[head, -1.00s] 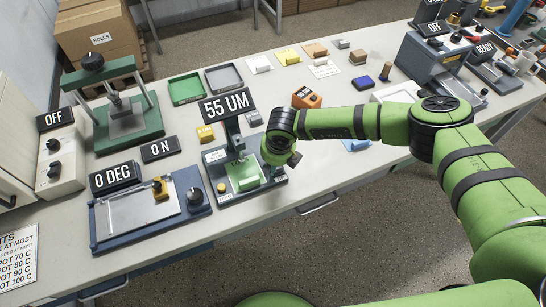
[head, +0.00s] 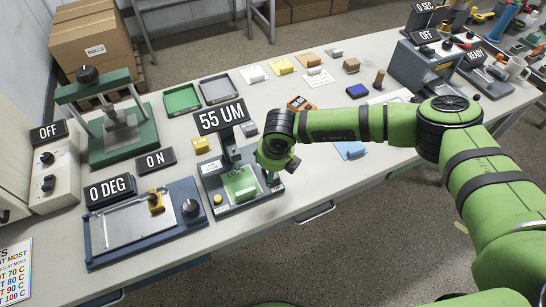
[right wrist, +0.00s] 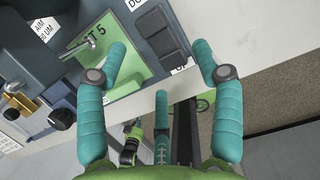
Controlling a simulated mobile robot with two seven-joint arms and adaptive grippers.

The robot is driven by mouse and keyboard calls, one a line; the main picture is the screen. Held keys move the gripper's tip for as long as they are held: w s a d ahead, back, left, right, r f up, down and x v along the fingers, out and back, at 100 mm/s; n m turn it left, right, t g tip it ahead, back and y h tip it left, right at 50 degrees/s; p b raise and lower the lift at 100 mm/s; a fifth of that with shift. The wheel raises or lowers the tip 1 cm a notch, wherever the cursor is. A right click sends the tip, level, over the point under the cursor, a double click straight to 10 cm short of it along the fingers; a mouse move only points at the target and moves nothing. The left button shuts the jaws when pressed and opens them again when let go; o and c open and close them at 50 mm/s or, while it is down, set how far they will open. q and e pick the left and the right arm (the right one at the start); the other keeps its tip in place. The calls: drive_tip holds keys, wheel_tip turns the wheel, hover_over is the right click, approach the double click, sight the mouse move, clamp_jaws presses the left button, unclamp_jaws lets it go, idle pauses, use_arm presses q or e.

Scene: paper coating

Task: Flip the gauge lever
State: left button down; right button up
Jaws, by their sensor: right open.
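The gauge (head: 213,186) is a dark grey base with a post and a display (head: 220,118) reading "55 UM". A green sheet (head: 238,186) lies on it. My right gripper (head: 284,164) is at the gauge's right side in the head view. In the right wrist view its teal fingers (right wrist: 160,76) are spread and empty, above the gauge's edge and the bench edge. My left gripper is not in view.
A blue plate device (head: 145,221) with a "0 DEG" sign stands left of the gauge. A green press (head: 119,130) is behind it. Green and grey trays (head: 221,88) lie behind the gauge. Bare bench lies to the gauge's right, by the front edge.

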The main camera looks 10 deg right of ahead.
drive_tip(key=v, duration=0.8)
drive_tip(key=shift+r, duration=0.25)
drive_tip(key=shift+s, duration=0.1)
